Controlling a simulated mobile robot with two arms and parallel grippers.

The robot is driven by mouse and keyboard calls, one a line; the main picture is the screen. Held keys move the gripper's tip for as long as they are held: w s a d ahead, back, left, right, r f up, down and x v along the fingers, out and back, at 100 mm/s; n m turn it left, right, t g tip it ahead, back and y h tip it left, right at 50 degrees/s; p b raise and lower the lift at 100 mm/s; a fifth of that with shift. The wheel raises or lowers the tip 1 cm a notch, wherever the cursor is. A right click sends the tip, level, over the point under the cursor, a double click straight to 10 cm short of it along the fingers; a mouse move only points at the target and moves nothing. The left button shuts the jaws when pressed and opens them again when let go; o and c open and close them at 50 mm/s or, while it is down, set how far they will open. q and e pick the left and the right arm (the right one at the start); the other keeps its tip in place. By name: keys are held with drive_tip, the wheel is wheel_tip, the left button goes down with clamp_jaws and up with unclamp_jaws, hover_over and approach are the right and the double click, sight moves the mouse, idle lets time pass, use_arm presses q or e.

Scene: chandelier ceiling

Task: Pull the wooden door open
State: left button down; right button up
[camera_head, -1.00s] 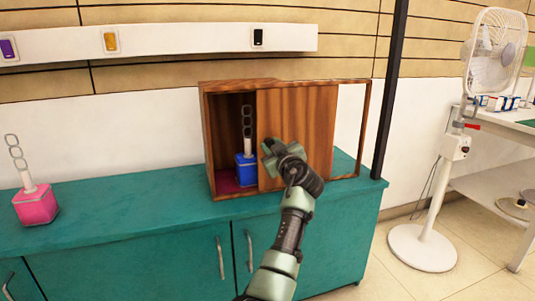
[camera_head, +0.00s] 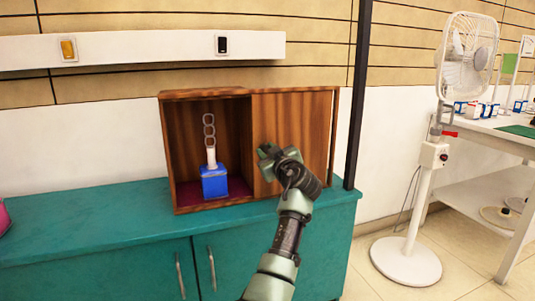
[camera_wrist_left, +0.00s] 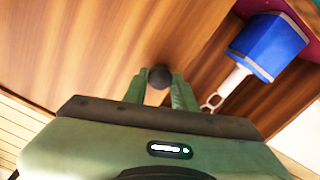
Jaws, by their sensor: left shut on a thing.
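The wooden door (camera_head: 300,115) is a sliding panel in the right part of a wooden cabinet (camera_head: 200,93) on a teal counter. The cabinet's left part is open. My left gripper (camera_head: 267,156) is at the door's left side. In the left wrist view my left gripper (camera_wrist_left: 158,84) has its two fingers around a dark round knob (camera_wrist_left: 160,76) on the door (camera_wrist_left: 110,50), shut on it. In the head view the gripper hides the knob. My right gripper is not in view.
A blue-based object with a ringed white stem (camera_head: 214,182) stands in the open left compartment; it also shows in the left wrist view (camera_wrist_left: 268,46). A black post (camera_head: 357,100) rises just right of the cabinet. A white fan (camera_head: 425,170) stands farther right.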

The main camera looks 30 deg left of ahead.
use_arm(q)
drive_tip(key=shift+a+r, duration=0.15)
drive_tip(key=shift+r, duration=0.05)
drive_tip(key=c, duration=1.1)
unclamp_jaws()
drive_tip(key=shift+s+a+f, duration=0.1)
drive_tip(key=shift+d, duration=0.25)
drive_tip(key=p+v, duration=0.1)
drive_tip(key=v, duration=0.6)
drive_tip(key=shift+s+d+p, duration=0.15)
drive_tip(key=shift+s+p, duration=0.05)
drive_tip(key=shift+p, duration=0.2)
